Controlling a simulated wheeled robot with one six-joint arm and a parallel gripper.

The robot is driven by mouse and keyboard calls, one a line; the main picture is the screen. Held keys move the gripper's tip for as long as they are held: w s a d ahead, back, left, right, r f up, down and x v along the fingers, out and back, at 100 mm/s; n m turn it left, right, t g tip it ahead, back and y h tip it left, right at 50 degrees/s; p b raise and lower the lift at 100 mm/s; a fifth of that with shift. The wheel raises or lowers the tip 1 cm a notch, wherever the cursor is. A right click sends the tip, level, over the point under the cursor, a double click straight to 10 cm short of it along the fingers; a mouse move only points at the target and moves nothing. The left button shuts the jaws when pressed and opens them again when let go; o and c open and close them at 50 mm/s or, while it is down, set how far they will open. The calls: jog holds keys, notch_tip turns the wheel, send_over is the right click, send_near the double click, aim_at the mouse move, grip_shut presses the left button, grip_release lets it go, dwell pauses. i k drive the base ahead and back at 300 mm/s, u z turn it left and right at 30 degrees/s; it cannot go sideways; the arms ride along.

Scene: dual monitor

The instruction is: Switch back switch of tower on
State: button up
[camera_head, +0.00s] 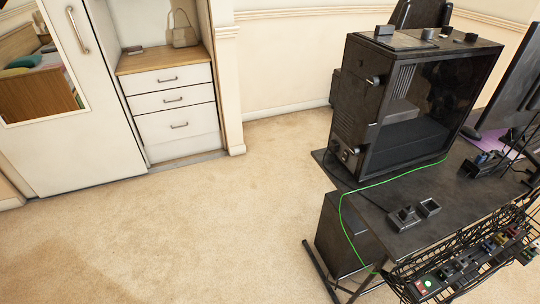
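The black computer tower (350,105) stands on the dark desk at the right, with a dark glass side panel (425,105). Its narrow face towards the left shows vents, knob-like parts and, low down, a small panel with a socket or switch (346,152). That panel is too small to tell the switch's position. A green cable (343,215) runs along the desk edge by the tower and down towards the power strip. My gripper is not in view.
The desk (400,190) holds small black boxes (404,217) near its edge. A wire basket with a power strip (425,286) hangs at the lower right. A monitor (510,85) stands at the right. Carpet (220,220) left of the desk is clear, up to a cabinet (175,105).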

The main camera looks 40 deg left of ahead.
aim_at(346, 154)
jog(key=u, duration=1.55)
jog(key=k, duration=0.65)
jog(key=u, duration=0.55)
jog(key=i, duration=0.55)
jog(key=z, duration=0.7)
jog(key=i, duration=1.1)
jog(key=z, duration=0.6)
